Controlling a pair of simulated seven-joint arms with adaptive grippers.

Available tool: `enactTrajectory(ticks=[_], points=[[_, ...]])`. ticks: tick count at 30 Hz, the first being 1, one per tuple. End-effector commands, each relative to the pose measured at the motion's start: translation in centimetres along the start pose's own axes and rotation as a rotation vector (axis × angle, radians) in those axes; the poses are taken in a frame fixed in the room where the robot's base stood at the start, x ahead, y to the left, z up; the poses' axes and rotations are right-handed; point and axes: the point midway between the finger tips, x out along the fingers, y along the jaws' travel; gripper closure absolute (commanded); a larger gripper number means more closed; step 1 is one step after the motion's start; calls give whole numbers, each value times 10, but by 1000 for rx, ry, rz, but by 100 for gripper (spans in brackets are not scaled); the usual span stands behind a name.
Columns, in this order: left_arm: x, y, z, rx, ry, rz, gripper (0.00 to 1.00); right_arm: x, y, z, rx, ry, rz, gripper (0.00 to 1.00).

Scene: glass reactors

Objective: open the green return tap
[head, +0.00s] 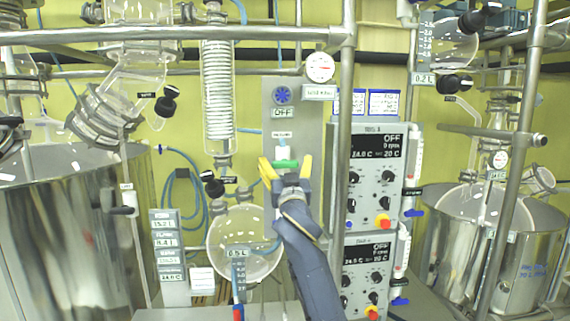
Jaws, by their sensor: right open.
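The green return tap (287,163) is a small green bar lying crosswise below a white fitting on a grey upright panel. My right gripper (286,168) reaches up from below, with one yellow finger on each side of the green bar. The fingers are spread wide; I cannot tell whether either touches the tap. The gripper body hides what lies just below the tap. My left gripper is not in view.
A round 0.5 L glass flask (225,232) hangs left of my right arm. Control boxes (372,168) stand close on its right. A steel post (346,100) rises beside the panel. Large steel vessels (75,225) stand at both sides.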

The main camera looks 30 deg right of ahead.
Motion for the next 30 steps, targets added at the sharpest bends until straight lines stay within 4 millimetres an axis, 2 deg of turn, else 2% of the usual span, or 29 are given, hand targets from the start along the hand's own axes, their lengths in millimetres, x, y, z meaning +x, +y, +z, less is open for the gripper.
enactTrajectory(ticks=[5, 14, 28, 30], points=[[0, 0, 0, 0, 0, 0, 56, 7, 0, 0, -1, 0, 1, 10], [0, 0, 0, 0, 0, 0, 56, 7, 0, 0, -1, 0, 1, 10], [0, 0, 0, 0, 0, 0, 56, 7, 0, 0, -1, 0, 1, 63], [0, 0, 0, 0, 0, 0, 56, 7, 0, 0, -1, 0, 0, 64]])
